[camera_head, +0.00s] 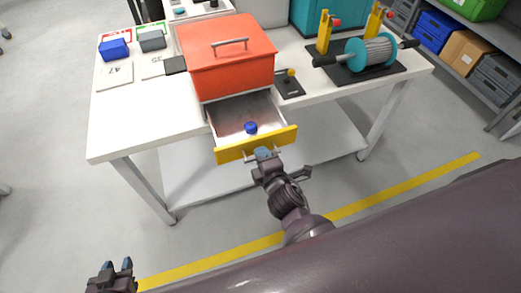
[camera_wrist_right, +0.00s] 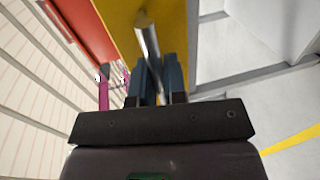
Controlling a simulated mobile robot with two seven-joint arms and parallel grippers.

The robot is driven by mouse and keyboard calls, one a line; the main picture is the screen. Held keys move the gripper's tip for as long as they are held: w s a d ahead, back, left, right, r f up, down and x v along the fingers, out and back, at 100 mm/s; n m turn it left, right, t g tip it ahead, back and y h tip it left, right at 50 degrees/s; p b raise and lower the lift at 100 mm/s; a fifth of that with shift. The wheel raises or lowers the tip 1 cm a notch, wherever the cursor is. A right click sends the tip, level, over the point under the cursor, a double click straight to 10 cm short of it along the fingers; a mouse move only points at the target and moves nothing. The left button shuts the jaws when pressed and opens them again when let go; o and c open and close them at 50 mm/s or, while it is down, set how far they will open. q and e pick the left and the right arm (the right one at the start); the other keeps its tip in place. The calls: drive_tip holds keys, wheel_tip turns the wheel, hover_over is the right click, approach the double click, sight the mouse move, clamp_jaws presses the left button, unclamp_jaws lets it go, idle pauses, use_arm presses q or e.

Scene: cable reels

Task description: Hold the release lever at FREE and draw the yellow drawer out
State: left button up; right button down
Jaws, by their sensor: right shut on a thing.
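The yellow drawer (camera_head: 281,139) stands drawn out below the red box (camera_head: 228,70), with its inside in sight. A small blue round thing (camera_head: 251,127) lies in it. My right gripper (camera_head: 262,153) is shut on the drawer's metal bar handle, which shows between the fingers in the right wrist view (camera_wrist_right: 148,40). The release lever, with a yellow knob (camera_head: 291,72) on a black plate (camera_head: 289,87), is right of the red box, and no gripper touches it. Its marking is too small to read. My left gripper (camera_head: 116,266) is open and empty at the bottom left, far from the table.
The white table (camera_head: 130,130) also carries a teal cable reel (camera_head: 370,53) on yellow stands at the right and blue and grey blocks (camera_head: 114,48) at the left. A teal box (camera_head: 328,14) is at the back. Shelves with bins (camera_head: 435,32) stand far right. The floor in front is clear.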

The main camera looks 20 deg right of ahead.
drive_tip(key=shift+s, duration=0.15)
drive_tip(key=c, duration=1.2)
unclamp_jaws()
drive_tip(key=shift+s, duration=0.1)
drive_tip(key=s, duration=0.3)
drive_tip(key=s+r, duration=0.1)
drive_tip(key=s, duration=0.3)
drive_tip(key=s+r, duration=0.1)
drive_tip(key=s, duration=0.2)
drive_tip(key=shift+s+d, duration=0.2)
drive_tip(key=shift+s, duration=0.05)
